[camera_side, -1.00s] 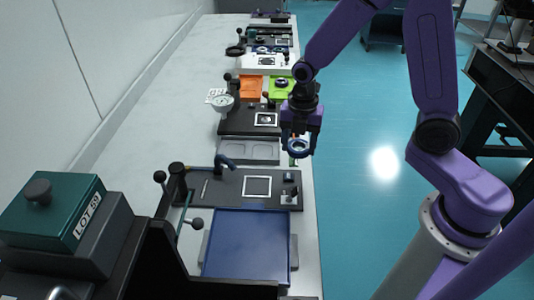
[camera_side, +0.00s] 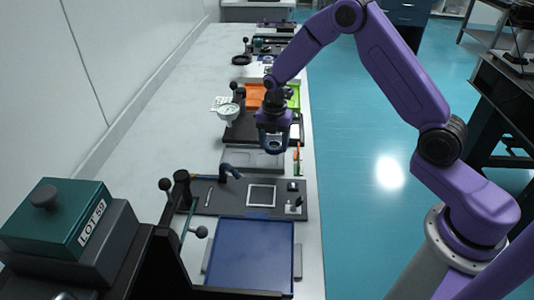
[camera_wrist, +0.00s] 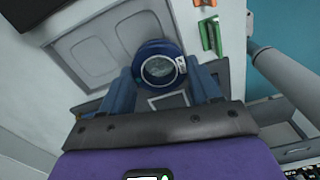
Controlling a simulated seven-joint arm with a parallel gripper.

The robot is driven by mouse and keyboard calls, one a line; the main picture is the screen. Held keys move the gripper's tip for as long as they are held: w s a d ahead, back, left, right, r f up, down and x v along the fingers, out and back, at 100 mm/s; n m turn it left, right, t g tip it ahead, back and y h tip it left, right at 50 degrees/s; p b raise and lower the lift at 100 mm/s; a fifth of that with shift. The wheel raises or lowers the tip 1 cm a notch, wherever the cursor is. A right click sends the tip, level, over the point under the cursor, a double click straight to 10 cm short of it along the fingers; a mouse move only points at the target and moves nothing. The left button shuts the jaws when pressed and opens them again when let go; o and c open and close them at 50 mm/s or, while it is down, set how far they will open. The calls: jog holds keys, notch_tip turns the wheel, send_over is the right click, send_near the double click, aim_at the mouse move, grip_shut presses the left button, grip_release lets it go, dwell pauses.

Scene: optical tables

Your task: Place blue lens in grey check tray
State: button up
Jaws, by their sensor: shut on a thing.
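The blue lens (camera_wrist: 159,68) is a round glass in a dark blue ring. My gripper (camera_side: 273,146) is shut on it, and the ring sits between the two blue fingers in the wrist view. The lens also shows at the fingertips in the side view (camera_side: 274,147). The grey check tray (camera_side: 237,158) is a shallow tray with two recesses, just below and left of the held lens in the side view. In the wrist view the tray (camera_wrist: 105,28) lies beyond the lens, to its upper left. The lens is held above the tray's right part. The tray's right part is partly hidden.
A dark fixture plate (camera_side: 230,196) with a white-framed square lies in front of the tray. A blue tray (camera_side: 250,255) lies nearer. Orange (camera_side: 254,95) and green (camera_side: 293,98) trays stand behind. A dial gauge (camera_side: 228,113) stands left.

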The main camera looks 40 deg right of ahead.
aim_at(267, 162)
jog(key=w+f, duration=0.2)
jog(key=f, duration=0.1)
jog(key=shift+w+a+f, duration=0.1)
jog(key=shift+w+f, duration=0.1)
jog(key=shift+w, duration=0.15)
jog(key=shift+w+f, duration=0.1)
jog(key=shift+f, duration=1.45)
jog(key=shift+f, duration=0.1)
jog(key=o, duration=0.9)
